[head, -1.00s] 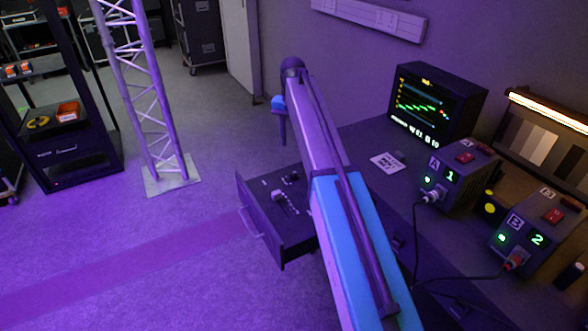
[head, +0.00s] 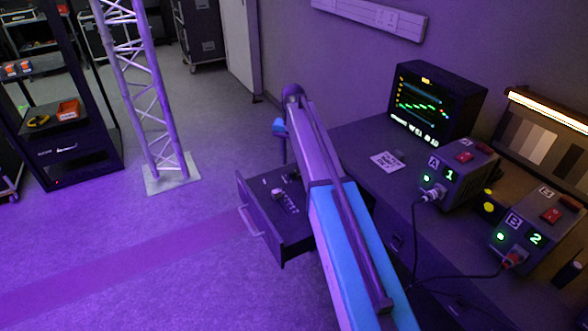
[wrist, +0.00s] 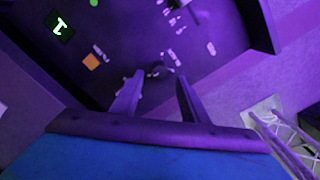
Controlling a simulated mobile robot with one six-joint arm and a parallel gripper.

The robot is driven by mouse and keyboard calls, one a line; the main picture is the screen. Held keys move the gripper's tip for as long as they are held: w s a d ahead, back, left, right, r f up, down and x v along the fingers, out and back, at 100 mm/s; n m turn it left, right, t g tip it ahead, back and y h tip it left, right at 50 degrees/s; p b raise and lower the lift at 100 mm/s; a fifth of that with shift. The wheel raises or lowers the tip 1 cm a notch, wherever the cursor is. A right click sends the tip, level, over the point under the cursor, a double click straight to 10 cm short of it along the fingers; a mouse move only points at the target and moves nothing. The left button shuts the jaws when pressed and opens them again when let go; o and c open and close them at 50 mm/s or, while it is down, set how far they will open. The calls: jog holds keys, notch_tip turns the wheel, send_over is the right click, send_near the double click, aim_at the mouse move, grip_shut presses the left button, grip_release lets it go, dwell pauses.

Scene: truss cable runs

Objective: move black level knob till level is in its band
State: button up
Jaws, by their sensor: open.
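A small dark round knob (wrist: 158,70) shows just beyond and between the fingertips. Its label is too blurred to read, and I cannot tell whether the fingers are around it. In the head view the open drawer (head: 262,222) holds a panel with pale controls (head: 284,200); my arm hides its right part. The monitor (head: 436,102) shows a stepped green trace with yellow marks at left. I cannot read the level against its band.
Box A (head: 457,176) and box B (head: 539,232) stand on the desk, with cables (head: 412,240) hanging near my arm. A white card (head: 387,161) lies beside the monitor. A truss (head: 150,110) stands at left, with open floor between.

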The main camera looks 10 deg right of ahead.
aim_at(293, 171)
jog(key=shift+f, duration=2.55)
jog(key=shift+c, duration=0.5)
grip_shut()
jog(key=shift+p, duration=0.3)
jog(key=shift+n+p, duration=0.7)
jog(key=shift+n, duration=1.5)
jog(key=shift+o, duration=0.5)
grip_release()
